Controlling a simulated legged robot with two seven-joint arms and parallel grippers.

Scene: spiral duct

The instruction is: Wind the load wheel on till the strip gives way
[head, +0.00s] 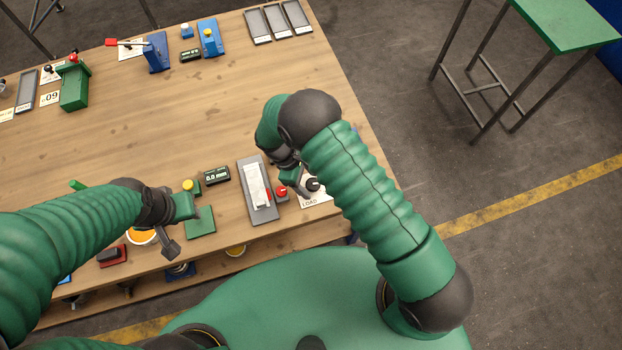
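The load wheel (313,184) is a small dark knob beside a white card marked LOAD (312,201), near the front right of the table. A pale strip (257,186) lies in a grey frame (244,173) left of it, with red parts at its right side. I see no clear break in the strip. My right gripper (294,182) reaches down at the wheel. Its wrist and arm partly hide the fingers, and I cannot tell whether they grip the wheel. My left gripper (180,227) hangs near a green plate (201,222), its fingers apart and seemingly empty.
A small display (216,175) and a yellow-topped button (189,185) stand left of the frame. A green press (73,86), blue devices (157,52) and grey trays (279,21) sit toward the back. The wooden table's middle (160,120) is clear. A green-topped stand (568,22) is off to the right.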

